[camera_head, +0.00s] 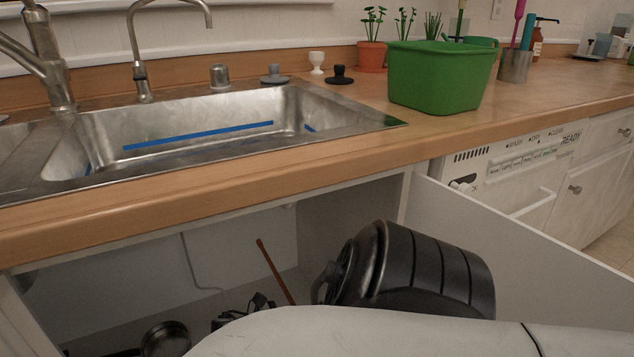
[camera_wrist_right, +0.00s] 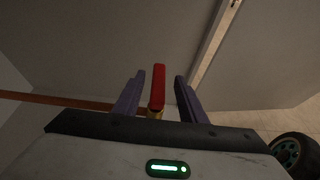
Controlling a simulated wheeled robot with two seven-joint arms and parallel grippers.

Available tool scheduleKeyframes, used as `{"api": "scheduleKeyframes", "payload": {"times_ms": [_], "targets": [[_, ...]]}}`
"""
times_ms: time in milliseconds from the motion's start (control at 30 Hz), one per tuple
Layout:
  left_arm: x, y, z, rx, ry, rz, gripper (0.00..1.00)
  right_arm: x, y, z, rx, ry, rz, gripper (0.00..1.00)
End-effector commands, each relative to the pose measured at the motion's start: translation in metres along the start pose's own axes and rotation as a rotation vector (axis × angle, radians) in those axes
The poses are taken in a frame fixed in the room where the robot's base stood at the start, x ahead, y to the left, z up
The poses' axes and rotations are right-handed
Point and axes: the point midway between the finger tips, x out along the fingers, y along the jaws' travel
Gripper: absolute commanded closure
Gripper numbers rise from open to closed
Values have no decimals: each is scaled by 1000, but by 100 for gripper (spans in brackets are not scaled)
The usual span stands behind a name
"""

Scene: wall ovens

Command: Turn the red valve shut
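The red valve (camera_wrist_right: 158,88) shows in the right wrist view as a narrow upright red handle with a brass-coloured part below it. My right gripper (camera_wrist_right: 159,79) is open, with one purple finger on each side of the handle. A gap shows on both sides, so the fingers do not appear to touch it. In the head view, my right arm reaches into the open cabinet under the sink and neither the valve nor the right gripper can be seen. My left gripper is in neither view.
The cabinet door (camera_head: 500,245) stands open at the right. A brown stick (camera_head: 274,271) and a round metal pot (camera_head: 166,338) are inside the cabinet. Above are the wooden counter edge (camera_head: 250,190), the sink (camera_head: 190,130) and a green tub (camera_head: 440,75).

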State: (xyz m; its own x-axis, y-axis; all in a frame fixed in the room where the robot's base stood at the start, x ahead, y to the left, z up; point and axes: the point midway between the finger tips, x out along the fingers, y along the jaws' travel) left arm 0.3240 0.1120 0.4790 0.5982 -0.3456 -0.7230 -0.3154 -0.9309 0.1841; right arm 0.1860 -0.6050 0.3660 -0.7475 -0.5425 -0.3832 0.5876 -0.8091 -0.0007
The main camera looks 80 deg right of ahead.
Motion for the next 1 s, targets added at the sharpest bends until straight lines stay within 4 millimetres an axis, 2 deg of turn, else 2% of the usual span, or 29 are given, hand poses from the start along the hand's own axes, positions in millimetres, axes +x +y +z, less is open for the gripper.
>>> {"api": "scheduleKeyframes", "payload": {"times_ms": [33,200,400,1000], "targets": [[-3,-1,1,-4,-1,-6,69,-13,0,2,0,3,1,62],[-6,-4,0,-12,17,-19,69,-44,0,1,0,1,0,62],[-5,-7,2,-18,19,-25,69,-64,-1,0,0,0,-2,62],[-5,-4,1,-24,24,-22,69,-66,-1,0,0,-1,-2,62]]}}
